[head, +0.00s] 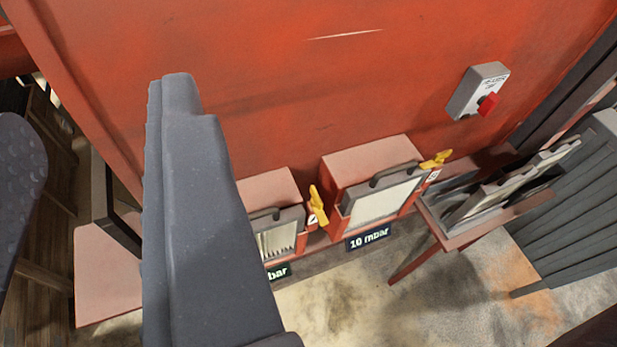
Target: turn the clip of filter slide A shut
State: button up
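Two red filter housings with grey-framed slides sit low on the red wall. The left slide (277,232) is partly hidden behind my gripper's finger. A yellow clip (317,206) stands nearly upright at its right edge. The right slide (382,200) has a pale filter face, a dark handle and a "10 mbar" label below. Its yellow clip (436,160) lies nearly level at its upper right corner. The small letter plates are too small to read, so I cannot tell which slide is A. My gripper (97,100) is open and empty, its fingers wide apart, left of both clips.
A grey switch box (477,90) with a red knob is on the wall at upper right. A red stand (437,222) holding several filter panels is right of the housings. Grey slatted panels (580,190) stand at far right. The stained floor (340,300) in front is clear.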

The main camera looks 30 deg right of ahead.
jog(key=shift+s, duration=0.1)
jog(key=g, duration=1.1)
send_over(317, 195)
jog(key=s, duration=0.6)
notch_tip(317, 195, down, 34)
jog(key=p+x, duration=0.1)
jog(key=x, duration=1.2)
jog(key=shift+w+f, duration=0.3)
jog(key=shift+c, duration=0.3)
